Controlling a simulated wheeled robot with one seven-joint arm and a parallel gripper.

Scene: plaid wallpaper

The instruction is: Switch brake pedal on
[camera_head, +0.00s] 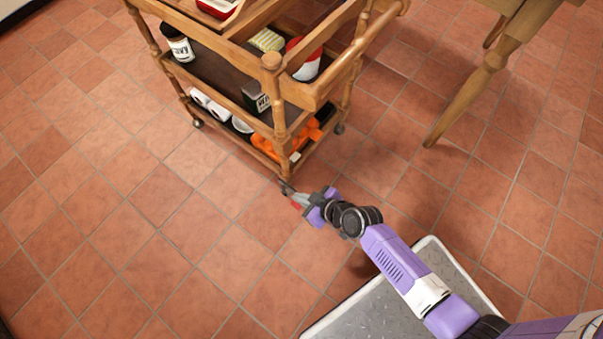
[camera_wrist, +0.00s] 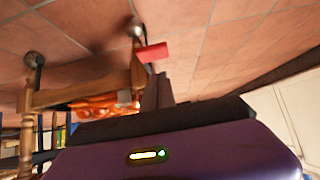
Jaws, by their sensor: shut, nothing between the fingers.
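A small red pedal (camera_wrist: 153,52) sits beside the caster wheel (camera_wrist: 135,26) at the foot of a wooden cart leg in the wrist view. My gripper (camera_wrist: 155,78) is shut and empty, with its fingertips just short of the pedal or touching it; I cannot tell which. The wrist view shows the cart inverted. In the head view, my gripper (camera_head: 287,187) reaches the bottom of the cart's near corner leg, with a small red patch (camera_head: 294,206) by the fingers. The pedal's exact tilt is not clear.
The wooden cart (camera_head: 271,85) holds cans, white rolls and an orange cloth (camera_head: 268,148) on its shelves. Its corner post stands just beyond my gripper. A wooden table leg (camera_head: 465,100) is at the right. The tiled floor (camera_head: 130,220) to the left is clear.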

